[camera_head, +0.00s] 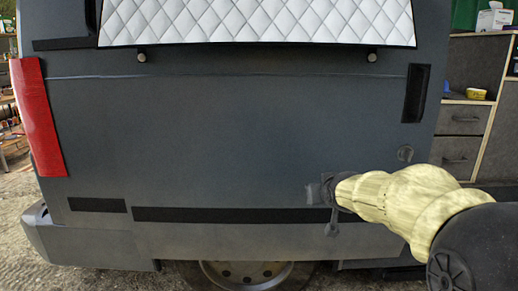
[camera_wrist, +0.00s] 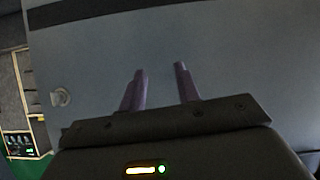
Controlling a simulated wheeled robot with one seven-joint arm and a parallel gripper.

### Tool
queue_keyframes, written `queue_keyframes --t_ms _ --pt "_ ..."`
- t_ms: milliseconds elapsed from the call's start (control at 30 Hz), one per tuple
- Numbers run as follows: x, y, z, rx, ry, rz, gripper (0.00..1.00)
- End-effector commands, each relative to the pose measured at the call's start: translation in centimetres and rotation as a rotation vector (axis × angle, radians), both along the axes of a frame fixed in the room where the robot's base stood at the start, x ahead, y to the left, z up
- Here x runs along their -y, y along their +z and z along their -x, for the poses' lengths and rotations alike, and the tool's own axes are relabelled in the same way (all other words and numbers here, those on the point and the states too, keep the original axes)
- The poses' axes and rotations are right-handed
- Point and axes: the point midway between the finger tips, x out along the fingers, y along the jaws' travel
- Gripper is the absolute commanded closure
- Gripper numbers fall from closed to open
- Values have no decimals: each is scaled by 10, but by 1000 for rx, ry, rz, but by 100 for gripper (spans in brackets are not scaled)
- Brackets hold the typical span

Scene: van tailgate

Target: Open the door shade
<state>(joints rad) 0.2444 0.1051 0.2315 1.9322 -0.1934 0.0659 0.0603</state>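The door shade, a white quilted panel (camera_head: 256,20), covers the window at the top of the dark grey tailgate (camera_head: 240,125) in the head view. Its top is cut off by the picture edge. Two small round knobs, left (camera_head: 141,57) and right (camera_head: 372,57), sit just under its lower edge. My gripper (camera_head: 322,192) is in front of the lower right of the tailgate, well below the shade. In the wrist view my gripper (camera_wrist: 160,68) has two purple fingers apart with nothing between them. The shade does not show there. I cannot tell whether the fingers touch the tailgate.
A red tail light (camera_head: 38,118) is at the left. A round lock (camera_head: 405,153) and a black recess (camera_head: 416,94) are at the right. A black strip (camera_head: 235,215) runs low across the tailgate. Drawers (camera_head: 461,120) stand behind on the right.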

Motion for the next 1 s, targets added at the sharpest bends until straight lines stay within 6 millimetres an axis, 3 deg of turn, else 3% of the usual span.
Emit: queue_keyframes --t_ms 100,300,600,667,1000 --pt "-6 -50 51 -200 -14 -13 67" --pt "-9 -118 142 -489 -46 -40 67" --pt "-14 -164 248 -772 -74 -70 67" --pt "-15 -170 267 -820 -79 -75 67" --pt "-14 -110 263 -811 -80 -74 67"
